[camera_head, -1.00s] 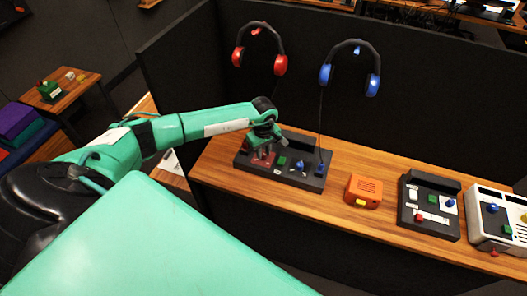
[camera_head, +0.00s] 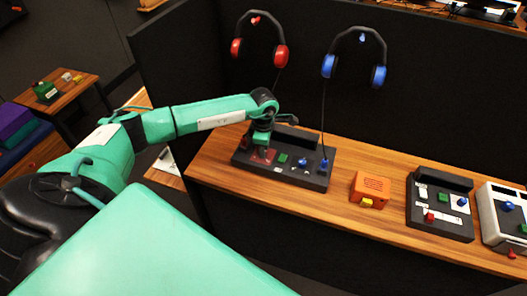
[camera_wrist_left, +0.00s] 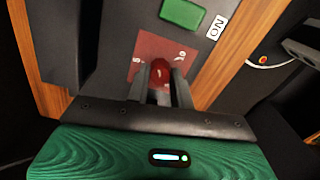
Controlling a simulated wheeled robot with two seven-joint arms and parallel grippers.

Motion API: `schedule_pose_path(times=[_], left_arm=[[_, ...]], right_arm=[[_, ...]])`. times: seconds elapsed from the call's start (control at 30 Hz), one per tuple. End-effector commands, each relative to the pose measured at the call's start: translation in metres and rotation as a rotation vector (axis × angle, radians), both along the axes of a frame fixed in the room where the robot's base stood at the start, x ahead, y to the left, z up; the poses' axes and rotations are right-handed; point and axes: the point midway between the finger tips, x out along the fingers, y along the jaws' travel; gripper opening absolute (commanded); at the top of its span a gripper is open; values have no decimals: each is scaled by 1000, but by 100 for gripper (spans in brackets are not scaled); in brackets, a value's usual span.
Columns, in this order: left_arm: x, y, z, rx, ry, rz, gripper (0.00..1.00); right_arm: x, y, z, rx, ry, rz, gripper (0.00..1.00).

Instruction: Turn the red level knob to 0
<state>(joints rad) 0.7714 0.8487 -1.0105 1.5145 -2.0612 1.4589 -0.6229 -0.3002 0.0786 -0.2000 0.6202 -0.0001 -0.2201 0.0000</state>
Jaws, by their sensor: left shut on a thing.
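The red level knob (camera_wrist_left: 160,71) sits on a red square plate (camera_wrist_left: 152,51) with white markings at the left end of a black panel (camera_head: 315,182). The plate also shows in the head view (camera_head: 263,155). My left gripper (camera_wrist_left: 162,80) is shut on the red knob, with one finger on each side of it. In the head view my left gripper (camera_head: 262,147) points down at the plate and hides the knob. The number that the knob points to cannot be read. My right gripper is not in view.
A green button (camera_wrist_left: 183,13) sits beside the plate, with a white ON label (camera_wrist_left: 217,27). A blue knob (camera_head: 324,165) is at the panel's right end. An orange box (camera_head: 371,189) and other panels stand further right. Red headphones (camera_head: 260,38) and blue headphones (camera_head: 354,58) hang behind.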

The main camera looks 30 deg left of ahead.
Motion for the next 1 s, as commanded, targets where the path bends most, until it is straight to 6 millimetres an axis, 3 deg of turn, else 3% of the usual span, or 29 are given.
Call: schedule_pose_path(times=[0.3,1.0], left_arm=[[1,1,-2,1,-3,302,0],[1,1,0,2,-3,967,0]], right_arm=[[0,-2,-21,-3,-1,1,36],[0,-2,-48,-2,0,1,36]])
